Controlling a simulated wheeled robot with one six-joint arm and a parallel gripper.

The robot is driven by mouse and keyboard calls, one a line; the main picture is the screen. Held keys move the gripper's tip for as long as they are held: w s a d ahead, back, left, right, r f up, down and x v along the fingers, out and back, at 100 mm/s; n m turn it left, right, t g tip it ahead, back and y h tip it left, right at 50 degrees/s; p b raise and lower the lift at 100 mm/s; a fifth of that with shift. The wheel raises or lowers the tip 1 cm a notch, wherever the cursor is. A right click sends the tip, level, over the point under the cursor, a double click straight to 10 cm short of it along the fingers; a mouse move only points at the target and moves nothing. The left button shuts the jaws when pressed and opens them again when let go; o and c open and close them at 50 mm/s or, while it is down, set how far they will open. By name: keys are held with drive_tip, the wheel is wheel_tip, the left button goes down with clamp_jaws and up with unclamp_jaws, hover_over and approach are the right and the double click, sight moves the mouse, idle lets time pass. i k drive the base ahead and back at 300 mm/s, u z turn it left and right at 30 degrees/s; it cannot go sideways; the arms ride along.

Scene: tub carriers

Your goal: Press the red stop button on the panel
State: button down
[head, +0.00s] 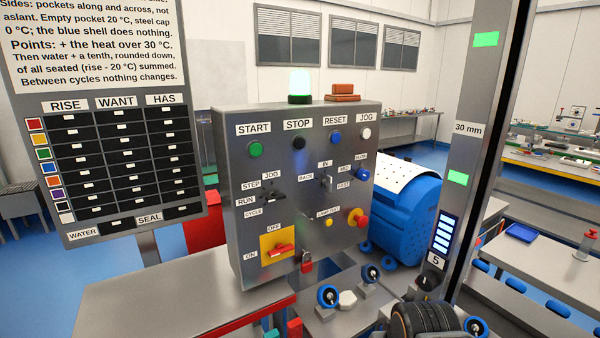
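A grey control panel (236,185) stands upright in the middle of the head view. The button under its STOP label (298,125) is a black button (299,143), not red. A red mushroom-shaped button (361,221) sits on a yellow base at the panel's lower right. A green button (256,149) is under START, a blue button (335,138) under RESET and a white button (366,133) under JOG. I cannot make out my gripper in this view, and nothing is seen touching the buttons.
A red rotary switch (280,249) and a padlock (307,262) are low on the panel. A grey post (468,150) rises at right. A blue tub machine (402,215) stands behind.

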sight(362, 220)
drive_tip(key=z, duration=1.85)
drive_tip(key=k, duration=1.15)
drive_tip(key=u, duration=1.45)
drive_tip(key=i, duration=0.45)
drive_tip(key=k, duration=0.65)
drive_tip(key=z, duration=0.15)
drive_tip(key=i, duration=1.4)
drive_tip(key=u, duration=0.6)
